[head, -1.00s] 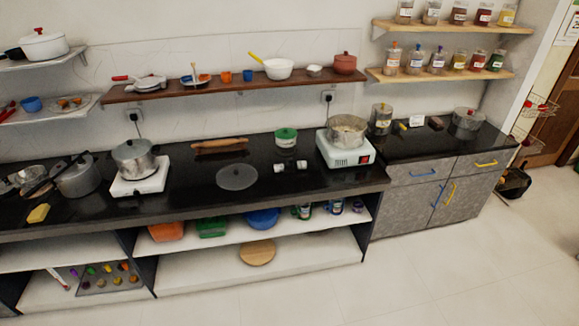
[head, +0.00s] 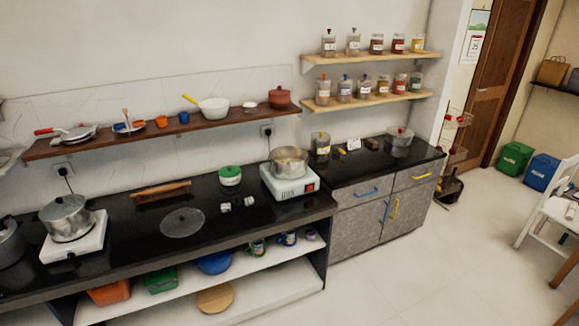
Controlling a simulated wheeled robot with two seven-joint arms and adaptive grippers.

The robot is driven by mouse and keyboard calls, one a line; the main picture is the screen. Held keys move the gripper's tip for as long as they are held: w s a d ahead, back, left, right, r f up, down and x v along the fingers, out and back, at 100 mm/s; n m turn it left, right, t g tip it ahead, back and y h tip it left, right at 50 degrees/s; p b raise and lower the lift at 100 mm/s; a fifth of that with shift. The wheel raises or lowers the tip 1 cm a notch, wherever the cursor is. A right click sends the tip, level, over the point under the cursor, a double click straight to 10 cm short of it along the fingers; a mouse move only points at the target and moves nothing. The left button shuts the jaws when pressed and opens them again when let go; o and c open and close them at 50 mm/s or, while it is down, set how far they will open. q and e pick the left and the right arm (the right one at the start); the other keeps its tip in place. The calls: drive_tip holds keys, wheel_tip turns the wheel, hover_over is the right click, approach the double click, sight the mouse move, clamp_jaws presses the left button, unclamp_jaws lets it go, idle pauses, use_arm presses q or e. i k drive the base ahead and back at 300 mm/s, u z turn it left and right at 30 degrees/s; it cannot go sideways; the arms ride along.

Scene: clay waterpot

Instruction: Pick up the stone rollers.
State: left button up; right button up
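I cannot tell for certain which things are the stone rollers. Two small whitish cylinder-like pieces, one on the left (head: 225,207) and one on the right (head: 249,201), lie close together on the black counter (head: 130,235). They are too small to make out clearly. A brown wooden rolling pin (head: 162,190) lies at the back of the counter, left of them. Neither of my grippers is in view.
A clear round lid (head: 182,222), a green-lidded tub (head: 230,176) and a pan on a white stove (head: 289,162) are near the pieces. A pot (head: 66,217) stands further left. Open floor (head: 420,270) lies right of the counter; a white chair (head: 550,215) stands at far right.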

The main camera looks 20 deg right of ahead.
sight(248, 201)
drive_tip(key=u, duration=0.3)
drive_tip(key=i, duration=2.45)
drive_tip(key=z, duration=0.45)
